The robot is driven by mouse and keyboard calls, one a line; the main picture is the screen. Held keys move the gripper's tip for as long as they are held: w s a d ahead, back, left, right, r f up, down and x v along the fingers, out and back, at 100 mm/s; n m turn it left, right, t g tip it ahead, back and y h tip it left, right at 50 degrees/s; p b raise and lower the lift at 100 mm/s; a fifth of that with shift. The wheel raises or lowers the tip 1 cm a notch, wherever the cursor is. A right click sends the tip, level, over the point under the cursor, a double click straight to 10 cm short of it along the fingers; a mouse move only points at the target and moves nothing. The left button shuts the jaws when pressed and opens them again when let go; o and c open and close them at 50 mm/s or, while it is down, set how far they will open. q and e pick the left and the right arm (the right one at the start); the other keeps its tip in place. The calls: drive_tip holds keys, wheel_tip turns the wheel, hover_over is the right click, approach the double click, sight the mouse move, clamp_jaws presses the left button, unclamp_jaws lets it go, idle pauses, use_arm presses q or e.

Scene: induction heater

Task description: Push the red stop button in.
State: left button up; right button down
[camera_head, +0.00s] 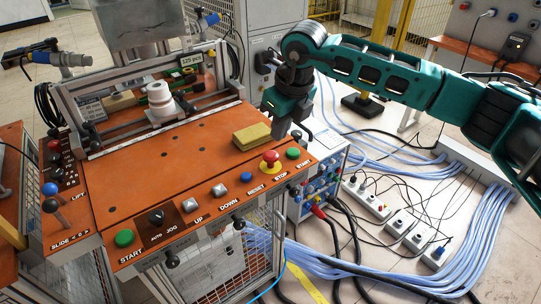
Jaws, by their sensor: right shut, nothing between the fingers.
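The red stop button (271,156) is a mushroom-shaped knob on a yellow base. It sits near the right front corner of the orange panel, above the STOP label. My right gripper (282,130) is shut and empty. It points down just behind the red button in the picture, beside the brass-coloured block, and looks apart from the button. How high it is above the panel is hard to tell. My left gripper is not in view.
A green START button (292,153) is close on the right of the red one. A blue RESET button (246,177) is on its left. A brass-coloured block (251,136) lies behind. A white stepped cylinder (160,101) stands further back. The panel's middle is clear.

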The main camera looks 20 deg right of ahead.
sight(272, 155)
drive_tip(key=b+x, duration=0.1)
drive_tip(key=x, duration=0.4)
drive_tip(key=shift+w+f, duration=0.1)
drive_tip(key=shift+f, duration=0.1)
drive_tip(key=shift+w+f+b, duration=0.1)
drive_tip(key=shift+f+b, duration=0.35)
drive_tip(key=shift+b, duration=0.05)
drive_tip(key=shift+s+d+r+p, duration=0.2)
drive_tip(key=shift+s+d+p, duration=0.1)
drive_tip(key=shift+s, duration=0.2)
drive_tip(key=shift+s+d+r+p, duration=0.25)
drive_tip(key=shift+s, duration=0.25)
drive_tip(key=shift+s+d+r, duration=0.1)
drive_tip(key=shift+s+d, duration=0.05)
drive_tip(key=shift+s, duration=0.2)
drive_tip(key=shift+w, duration=0.1)
